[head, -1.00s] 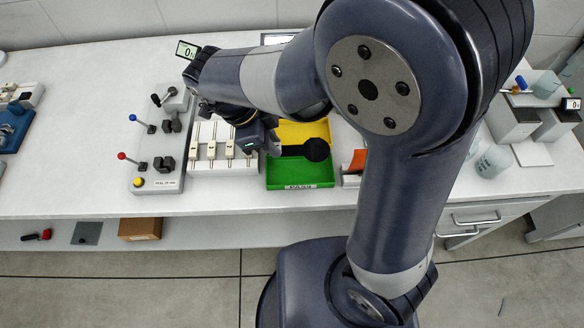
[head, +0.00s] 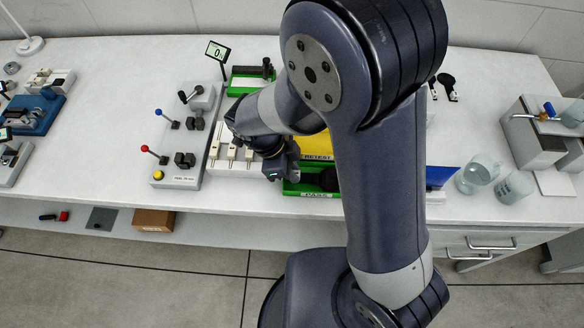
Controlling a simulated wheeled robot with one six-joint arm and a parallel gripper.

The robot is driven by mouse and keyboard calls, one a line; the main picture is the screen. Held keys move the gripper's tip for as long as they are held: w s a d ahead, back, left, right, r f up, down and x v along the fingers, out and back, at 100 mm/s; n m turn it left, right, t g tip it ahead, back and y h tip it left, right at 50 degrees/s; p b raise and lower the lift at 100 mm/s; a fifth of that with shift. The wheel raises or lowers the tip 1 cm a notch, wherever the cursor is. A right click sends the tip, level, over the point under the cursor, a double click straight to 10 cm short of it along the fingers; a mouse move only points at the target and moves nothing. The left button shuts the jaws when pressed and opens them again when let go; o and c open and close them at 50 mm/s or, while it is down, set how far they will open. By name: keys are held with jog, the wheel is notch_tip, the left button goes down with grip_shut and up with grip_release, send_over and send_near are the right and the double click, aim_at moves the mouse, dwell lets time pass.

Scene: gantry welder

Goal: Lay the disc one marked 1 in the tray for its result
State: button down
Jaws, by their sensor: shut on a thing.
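My gripper (head: 294,175) is over the left end of the green tray (head: 318,195) at the table's front edge. It is shut on a black disc piece (head: 328,178), whose round end points right and is partly hidden by my arm. The disc is over or inside the green tray; I cannot tell if it touches the floor. No mark 1 is readable on it. The green tray's front label seems to read PASS. Behind it is a yellow tray (head: 316,145) labelled RETEST. My arm hides the right side of both trays.
A lever panel (head: 180,150) with a yellow button and a white rack (head: 233,150) stand left of the trays. A display (head: 217,51) reads 0. Another green tray (head: 250,82) is behind. A blue piece (head: 440,176), beakers (head: 478,173) and grey blocks are to the right.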

jog(key=shift+f+b, duration=0.6)
jog(key=shift+b, duration=0.05)
jog(key=c, duration=1.3)
grip_release()
jog(key=shift+c, duration=0.2)
jog(key=shift+r, duration=0.1)
jog(key=shift+r+p, duration=0.85)
jog(key=shift+p, duration=0.3)
jog(key=b+v, duration=0.1)
jog(key=v, duration=1)
jog(key=shift+a+r+b, duration=0.15)
jog(key=shift+r+b, duration=0.05)
jog(key=shift+b, duration=0.2)
